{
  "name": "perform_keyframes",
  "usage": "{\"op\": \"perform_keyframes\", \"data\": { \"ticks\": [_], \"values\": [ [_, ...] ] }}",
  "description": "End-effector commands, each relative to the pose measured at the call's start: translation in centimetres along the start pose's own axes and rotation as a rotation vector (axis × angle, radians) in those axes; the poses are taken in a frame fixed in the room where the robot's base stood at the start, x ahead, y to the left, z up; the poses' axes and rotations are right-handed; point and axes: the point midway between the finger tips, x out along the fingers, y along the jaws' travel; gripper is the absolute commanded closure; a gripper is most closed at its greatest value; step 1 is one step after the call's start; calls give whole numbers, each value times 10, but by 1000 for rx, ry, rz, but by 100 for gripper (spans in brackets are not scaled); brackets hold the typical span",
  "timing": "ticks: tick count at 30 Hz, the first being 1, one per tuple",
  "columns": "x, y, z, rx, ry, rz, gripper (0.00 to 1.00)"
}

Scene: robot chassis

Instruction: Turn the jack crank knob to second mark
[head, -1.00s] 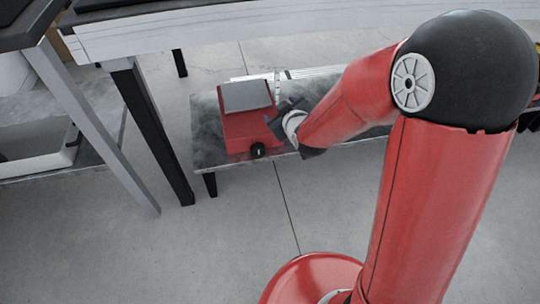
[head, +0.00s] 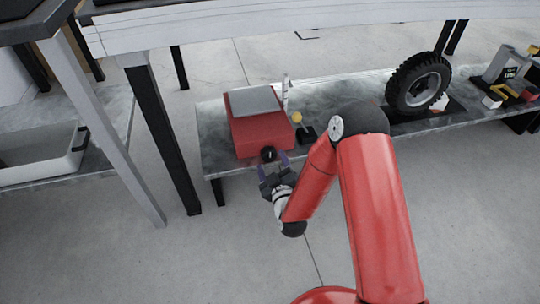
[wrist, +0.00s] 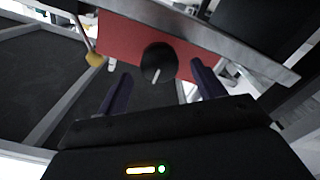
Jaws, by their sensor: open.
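The red jack (head: 262,130) with a grey top plate stands on the low grey bench at the left. Its black round knob (head: 268,154) is on the front face and shows in the wrist view (wrist: 159,62) with a white pointer line aimed toward the lower side of that picture. My gripper (head: 273,163) is in front of the knob, with its two purple fingers open. In the wrist view, my gripper (wrist: 160,90) has one finger on each side of the knob, with gaps between. No scale marks around the knob can be made out.
A yellow-knobbed lever on a black base (head: 304,128) stands right of the jack and also shows in the wrist view (wrist: 94,58). A tyre (head: 418,82) stands farther right on the bench (head: 350,100). A table leg (head: 160,130) is to the left.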

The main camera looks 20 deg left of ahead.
Motion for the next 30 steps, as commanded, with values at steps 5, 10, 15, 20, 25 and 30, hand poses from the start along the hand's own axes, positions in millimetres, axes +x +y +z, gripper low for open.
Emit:
{"op": "perform_keyframes", "data": {
  "ticks": [5, 10, 15, 20, 25, 30],
  "values": [
    [28, 0, 1, 0, 0, 2, 32],
    [42, 0, 1, 1, -1, 0, 32],
    [45, 0, 1, 1, -2, -1, 32],
    [45, 0, 0, 1, -2, -1, 36],
    [45, 0, 0, 1, -2, -1, 58],
    [45, 0, 0, 1, -2, -1, 76]
  ]
}}
